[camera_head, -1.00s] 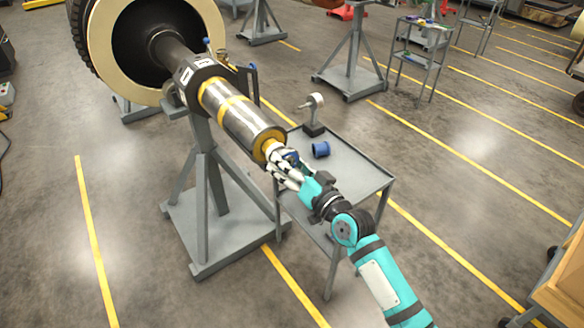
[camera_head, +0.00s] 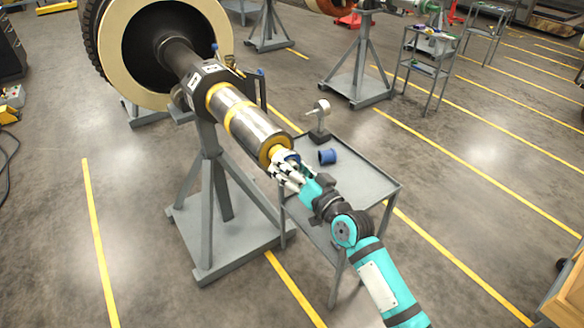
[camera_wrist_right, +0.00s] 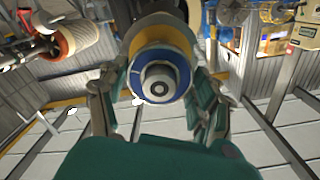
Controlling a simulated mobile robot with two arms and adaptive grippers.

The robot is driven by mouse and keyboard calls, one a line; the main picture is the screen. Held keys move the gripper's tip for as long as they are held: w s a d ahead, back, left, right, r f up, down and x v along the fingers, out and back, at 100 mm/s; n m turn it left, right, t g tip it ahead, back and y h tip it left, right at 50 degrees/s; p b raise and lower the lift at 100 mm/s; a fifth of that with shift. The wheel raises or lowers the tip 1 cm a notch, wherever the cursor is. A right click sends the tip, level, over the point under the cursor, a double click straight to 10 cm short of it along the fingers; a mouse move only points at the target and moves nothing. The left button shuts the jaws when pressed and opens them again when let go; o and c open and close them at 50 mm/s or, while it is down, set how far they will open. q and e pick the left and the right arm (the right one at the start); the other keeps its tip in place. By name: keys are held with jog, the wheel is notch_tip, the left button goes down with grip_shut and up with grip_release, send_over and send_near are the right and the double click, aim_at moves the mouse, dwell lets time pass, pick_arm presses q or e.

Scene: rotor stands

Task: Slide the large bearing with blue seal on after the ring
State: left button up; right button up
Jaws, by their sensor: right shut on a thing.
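The rotor shaft (camera_head: 252,128) slopes down from the large rotor, with yellow bands and a yellow ring-like face (camera_head: 274,151) near its free end. My right gripper (camera_head: 283,166) is at that end, its pale fingers closed around the bearing with the blue seal (camera_head: 291,156), mostly hidden by them in the head view. In the right wrist view, the blue-edged bearing (camera_wrist_right: 184,68) sits between the fingers of the right gripper (camera_wrist_right: 158,84), around the round grey shaft end (camera_wrist_right: 158,82). A yellow ring (camera_wrist_right: 160,30) shows behind it. I cannot tell whether they touch. My left gripper is out of view.
A grey stand (camera_head: 209,200) carries the shaft. A grey cart (camera_head: 365,180) beside it holds a blue spool-like part (camera_head: 327,156) and a dial gauge on a stand (camera_head: 319,122). Other stands and shelves are farther back.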

jog(key=shift+w+a, duration=0.2)
jog(key=shift+w, duration=0.1)
jog(key=shift+r, duration=0.1)
dwell(0.3)
jog(key=o, duration=1)
jog(key=shift+o, duration=1.4)
jog(key=shift+s+d, duration=0.15)
jog(key=shift+s, duration=0.05)
jog(key=p+v, duration=0.3)
jog(key=v, duration=0.5)
jog(key=shift+s+d, duration=0.2)
jog(key=shift+s, duration=0.1)
